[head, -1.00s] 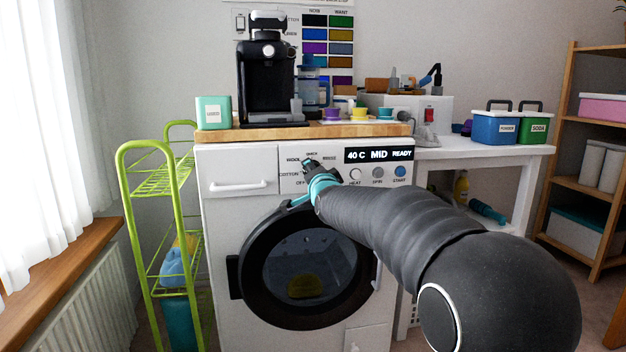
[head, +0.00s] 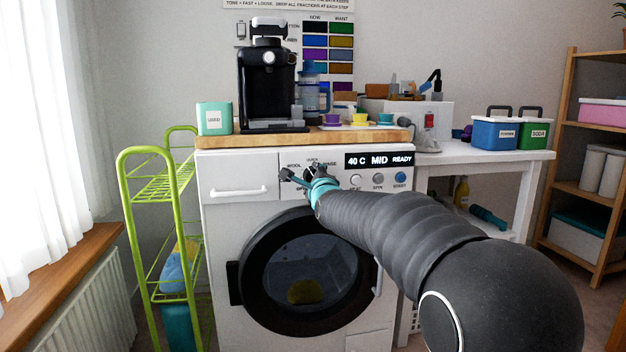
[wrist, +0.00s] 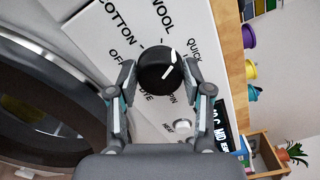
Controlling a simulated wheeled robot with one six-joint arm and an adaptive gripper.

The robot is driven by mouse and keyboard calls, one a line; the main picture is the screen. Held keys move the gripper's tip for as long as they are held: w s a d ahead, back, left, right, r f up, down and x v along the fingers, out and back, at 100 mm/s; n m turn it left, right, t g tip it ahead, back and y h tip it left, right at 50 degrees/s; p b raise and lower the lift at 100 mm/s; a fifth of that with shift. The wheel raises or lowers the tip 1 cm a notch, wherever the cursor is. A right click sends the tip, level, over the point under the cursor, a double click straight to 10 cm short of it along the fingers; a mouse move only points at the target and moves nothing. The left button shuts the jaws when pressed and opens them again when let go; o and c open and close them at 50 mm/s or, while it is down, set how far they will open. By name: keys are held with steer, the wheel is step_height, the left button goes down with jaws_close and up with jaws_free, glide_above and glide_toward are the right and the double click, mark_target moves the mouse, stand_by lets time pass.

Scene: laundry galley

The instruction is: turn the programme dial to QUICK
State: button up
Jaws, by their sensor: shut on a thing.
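The black programme dial (wrist: 154,77) sits on the white washer panel in the wrist view. Its white line slants up and right, toward the side where QUICK (wrist: 195,50) is printed; I cannot tell whether it lines up exactly. WOOL, COTTON and OFF are printed around the dial. My gripper (wrist: 160,74) is shut on the dial, one finger on each side. In the head view my gripper (head: 303,177) is against the panel and largely hides the dial. The washer's display (head: 379,160) reads 40 C MID READY.
Right of the dial are the HEAT (head: 355,180), SPIN and START (head: 400,179) buttons. The round washer door (head: 262,290) is shut below. A wooden top (head: 225,141) bears a coffee machine. A green rack (head: 122,190) stands at the left.

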steer(key=m, duration=0.5)
steer(key=shift+d+r+m, duration=0.1)
steer(key=shift+m, duration=0.3)
stand_by(0.4)
steer(key=o, duration=1.1)
steer(key=shift+o, duration=0.2)
steer(key=v, duration=1.2)
